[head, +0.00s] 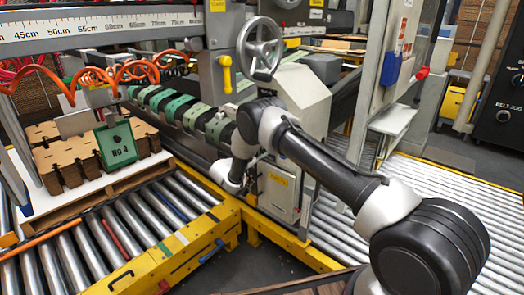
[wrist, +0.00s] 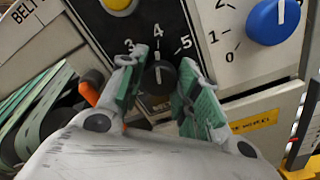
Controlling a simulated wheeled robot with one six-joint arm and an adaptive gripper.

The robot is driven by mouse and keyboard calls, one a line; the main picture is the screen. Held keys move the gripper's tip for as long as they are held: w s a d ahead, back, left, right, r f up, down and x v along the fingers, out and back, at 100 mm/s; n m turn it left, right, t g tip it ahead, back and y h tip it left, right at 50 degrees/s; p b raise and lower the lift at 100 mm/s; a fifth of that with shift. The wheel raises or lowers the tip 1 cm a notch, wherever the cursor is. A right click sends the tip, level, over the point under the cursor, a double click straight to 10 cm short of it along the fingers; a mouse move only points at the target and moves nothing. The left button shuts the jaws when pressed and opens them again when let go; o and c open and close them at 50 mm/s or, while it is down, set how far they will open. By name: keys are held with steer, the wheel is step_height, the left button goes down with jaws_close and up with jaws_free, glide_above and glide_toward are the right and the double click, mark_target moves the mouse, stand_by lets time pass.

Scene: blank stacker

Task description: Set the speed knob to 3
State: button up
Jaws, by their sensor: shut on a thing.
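In the wrist view, a round black knob (wrist: 161,79) sits on a dark dial plate (wrist: 160,14) with the numbers 3, 4 and 5 showing. Its white pointer line stands about upright, toward the 4. My gripper (wrist: 164,64) has one green-padded finger on each side of this knob and is shut on it. In the head view, my arm reaches toward the grey machine (head: 299,95), and the knob is out of sight.
A blue knob (wrist: 276,21) with numbers 0, 1 and 2 showing is close on the right. A yellow button (wrist: 117,4) is at the upper left. An orange part (wrist: 89,92) sits beside my left finger. Rollers (head: 115,230) lie on the left.

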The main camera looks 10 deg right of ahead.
steer(key=n, duration=0.4)
steer(key=shift+a+n, duration=0.1)
steer(key=shift+n, duration=1.8)
steer(key=o, duration=1)
steer(key=shift+o, duration=0.2)
steer(key=v, duration=1.2)
steer(key=shift+w, duration=0.1)
